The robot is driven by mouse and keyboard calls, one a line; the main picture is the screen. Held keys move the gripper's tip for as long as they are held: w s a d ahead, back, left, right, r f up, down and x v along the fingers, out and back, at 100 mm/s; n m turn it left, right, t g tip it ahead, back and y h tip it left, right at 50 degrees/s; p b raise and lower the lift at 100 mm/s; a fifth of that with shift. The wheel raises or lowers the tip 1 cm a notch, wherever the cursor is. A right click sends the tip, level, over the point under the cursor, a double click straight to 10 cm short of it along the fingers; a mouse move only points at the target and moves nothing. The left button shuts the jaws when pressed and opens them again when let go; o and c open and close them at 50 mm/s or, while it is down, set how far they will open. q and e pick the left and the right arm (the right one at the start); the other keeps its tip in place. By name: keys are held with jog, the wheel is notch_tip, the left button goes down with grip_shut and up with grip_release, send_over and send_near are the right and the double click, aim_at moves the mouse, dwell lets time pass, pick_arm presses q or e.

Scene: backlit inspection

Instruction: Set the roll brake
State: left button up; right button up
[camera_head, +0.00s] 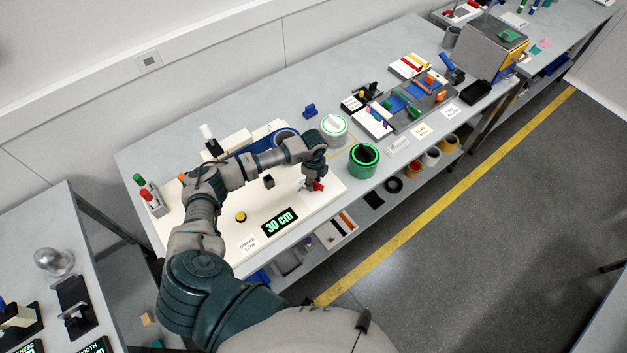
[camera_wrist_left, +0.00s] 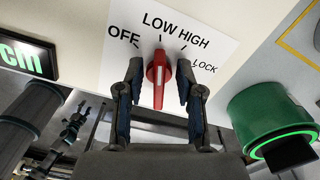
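The brake knob (camera_wrist_left: 159,78) is red with a white line, on a white dial plate (camera_wrist_left: 225,45) marked OFF, LOW, HIGH and LOCK. Its white line points up towards LOW. In the head view the red knob (camera_head: 318,186) shows at the right end of the cream machine base (camera_head: 225,222), just below my left gripper (camera_head: 313,176). In the left wrist view my left gripper (camera_wrist_left: 160,82) has one finger on each side of the knob, with a narrow gap visible at both sides. My right gripper is not in view.
A black display (camera_head: 279,221) reads 30 cm, beside a small card (camera_head: 247,244) whose print seems to say brake low.

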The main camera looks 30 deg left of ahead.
pick_arm(q)
jog(key=shift+d, duration=0.1)
jog(key=shift+d+r, duration=0.1)
jog(key=shift+d, duration=0.25)
grip_shut()
jog(key=shift+a, duration=0.1)
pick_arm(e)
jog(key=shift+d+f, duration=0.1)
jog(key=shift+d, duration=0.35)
